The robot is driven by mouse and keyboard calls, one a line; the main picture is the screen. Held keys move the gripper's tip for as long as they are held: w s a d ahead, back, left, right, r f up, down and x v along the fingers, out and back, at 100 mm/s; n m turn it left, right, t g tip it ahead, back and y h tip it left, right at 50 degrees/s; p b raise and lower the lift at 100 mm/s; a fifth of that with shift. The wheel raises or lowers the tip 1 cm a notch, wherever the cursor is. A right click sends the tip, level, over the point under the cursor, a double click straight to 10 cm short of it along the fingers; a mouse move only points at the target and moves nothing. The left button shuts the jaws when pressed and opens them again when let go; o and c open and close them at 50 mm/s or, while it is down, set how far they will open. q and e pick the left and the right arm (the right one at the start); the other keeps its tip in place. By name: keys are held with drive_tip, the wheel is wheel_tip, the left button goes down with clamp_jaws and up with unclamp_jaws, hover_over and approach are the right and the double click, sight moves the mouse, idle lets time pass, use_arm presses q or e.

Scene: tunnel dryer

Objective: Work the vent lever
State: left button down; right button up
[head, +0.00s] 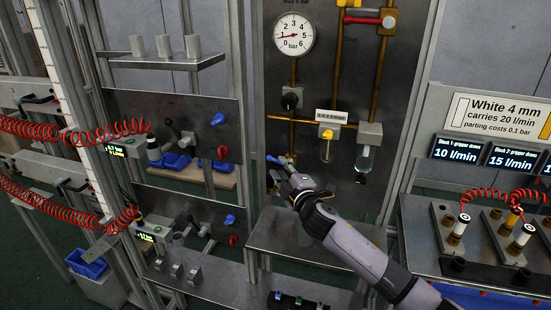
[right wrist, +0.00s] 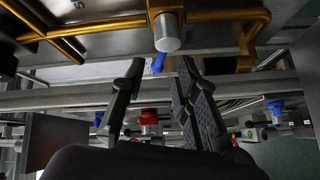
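A small blue lever tip (head: 272,158) shows just left of my right gripper's fingers, low on the grey gauge panel (head: 340,90). I cannot tell for certain that it is the vent lever. My right gripper (head: 283,168) reaches in from the lower right. In the right wrist view its two fingers (right wrist: 158,82) are spread apart with nothing held between them. The blue piece (right wrist: 158,63) shows there in the gap, near or just beyond the fingertips; contact cannot be told. My left gripper is not in view.
Brass pipes, a round gauge (head: 294,34), a red-handled valve (head: 365,20) and a clear bowl (head: 366,160) are above and right of the gripper. A grey shelf (head: 310,240) lies below it. Coiled red hoses (head: 60,130) hang at left.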

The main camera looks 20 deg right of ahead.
sight(277, 161)
drive_tip(key=shift+w+a, duration=0.2)
drive_tip(key=shift+w, duration=2.45)
drive_tip(key=shift+c, duration=0.5)
clamp_jaws()
